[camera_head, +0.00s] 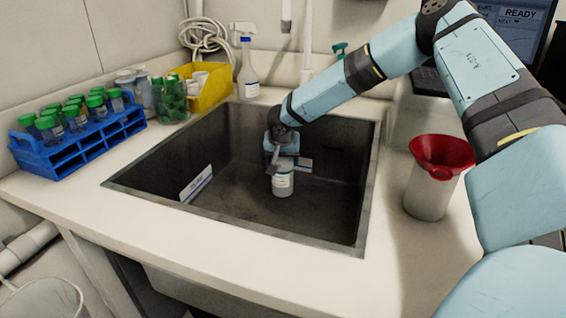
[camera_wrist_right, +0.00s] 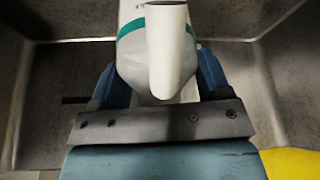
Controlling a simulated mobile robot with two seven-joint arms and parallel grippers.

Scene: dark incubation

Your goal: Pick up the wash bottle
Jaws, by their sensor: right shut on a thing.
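The wash bottle (camera_head: 283,183) is white with a label and stands or hangs upright inside the dark sink; whether its base touches the sink floor I cannot tell. My right gripper (camera_head: 274,157) reaches down into the sink and is shut on the bottle's upper part. In the right wrist view the bottle (camera_wrist_right: 135,65), with a teal band and a pale spout, sits between the two blue fingers of the gripper (camera_wrist_right: 158,85). The bottle's top is partly hidden by the gripper in the head view. My left gripper is not in view.
The sink (camera_head: 235,228) has steep walls and a rim around the bottle. A blue tube rack (camera_head: 85,145), a yellow bin (camera_head: 208,92) and a spray bottle (camera_head: 247,75) stand left and behind. A container with a red funnel (camera_head: 441,157) stands right. The front counter is clear.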

